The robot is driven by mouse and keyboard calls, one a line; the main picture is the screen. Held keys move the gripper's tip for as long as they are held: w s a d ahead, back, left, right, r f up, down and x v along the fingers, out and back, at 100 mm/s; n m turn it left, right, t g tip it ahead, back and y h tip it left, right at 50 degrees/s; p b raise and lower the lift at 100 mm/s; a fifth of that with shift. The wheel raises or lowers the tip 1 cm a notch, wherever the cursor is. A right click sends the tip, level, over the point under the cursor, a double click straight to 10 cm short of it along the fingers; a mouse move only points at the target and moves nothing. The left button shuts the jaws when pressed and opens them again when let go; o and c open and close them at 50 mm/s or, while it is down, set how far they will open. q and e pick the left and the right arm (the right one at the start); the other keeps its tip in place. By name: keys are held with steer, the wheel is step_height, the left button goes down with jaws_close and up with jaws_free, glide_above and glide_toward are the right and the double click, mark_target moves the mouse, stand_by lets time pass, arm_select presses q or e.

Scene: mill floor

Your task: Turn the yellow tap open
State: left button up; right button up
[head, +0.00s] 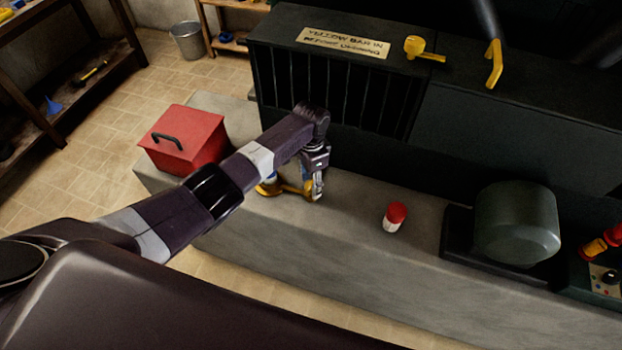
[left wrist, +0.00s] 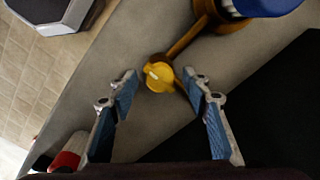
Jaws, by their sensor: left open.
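A yellow tap arm with a round knob (left wrist: 160,76) reaches out from a brass-coloured body (left wrist: 207,14) with a blue and white part on it, seen in the left wrist view. In the head view the yellow arm (head: 296,190) shows low above the grey ledge, and my arm hides much of the body. My left gripper (head: 316,196) is over the arm's right end. In the left wrist view its two fingers (left wrist: 160,80) are open, one on each side of the knob, with small gaps visible. My right gripper is not in view.
A red box (head: 190,141) stands left on the grey ledge (head: 352,195). A red and white canister (head: 395,217) stands right of the gripper. A dark machine (head: 335,88) with yellow levers (head: 424,50) on top rises behind. A dark green cylinder (head: 517,222) sits farther right.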

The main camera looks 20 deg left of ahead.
mark_target(311, 185)
arm_select(q)
step_height(311, 185, up, 12)
stand_by(0.5)
stand_by(0.4)
